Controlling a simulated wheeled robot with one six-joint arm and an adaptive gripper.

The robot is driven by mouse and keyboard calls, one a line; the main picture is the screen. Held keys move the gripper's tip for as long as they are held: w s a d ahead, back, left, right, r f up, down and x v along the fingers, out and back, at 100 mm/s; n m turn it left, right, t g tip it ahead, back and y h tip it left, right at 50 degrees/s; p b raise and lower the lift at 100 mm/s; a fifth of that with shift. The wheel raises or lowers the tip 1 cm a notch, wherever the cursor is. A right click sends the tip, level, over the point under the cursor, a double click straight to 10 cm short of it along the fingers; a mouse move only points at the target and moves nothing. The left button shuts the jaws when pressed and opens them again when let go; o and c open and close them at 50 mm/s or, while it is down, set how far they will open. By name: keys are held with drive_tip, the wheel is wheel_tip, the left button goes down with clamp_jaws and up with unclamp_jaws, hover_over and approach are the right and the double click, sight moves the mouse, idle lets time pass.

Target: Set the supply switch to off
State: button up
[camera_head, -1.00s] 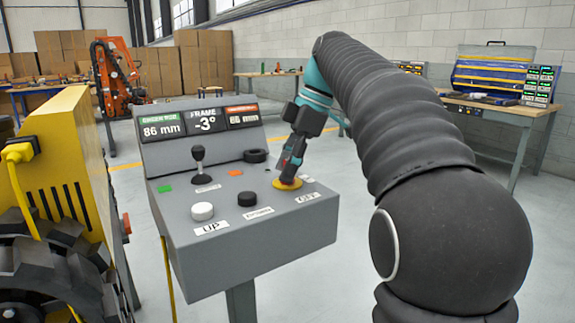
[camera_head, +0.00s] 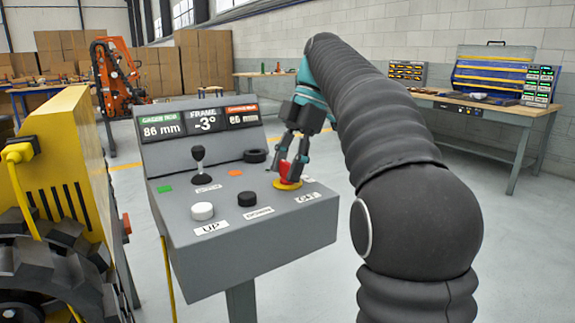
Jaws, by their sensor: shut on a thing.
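The supply switch appears to be the red knob (camera_head: 287,171) on a round yellow base (camera_head: 287,184), on the right side of the grey control console. A white label (camera_head: 307,197) that seems to read OFF lies in front of it. My gripper (camera_head: 291,168) reaches down from above, with its two fingers on either side of the red knob, shut on it. The fingers partly hide the knob, and I cannot tell its turned position.
The grey console (camera_head: 265,240) also bears a black lever (camera_head: 198,165), a white button (camera_head: 202,211), a black button (camera_head: 247,199) and a display (camera_head: 204,121) reading 86 mm and -3°.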

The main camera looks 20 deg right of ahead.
drive_tip(key=o, duration=1.2)
drive_tip(key=shift+c, duration=0.2)
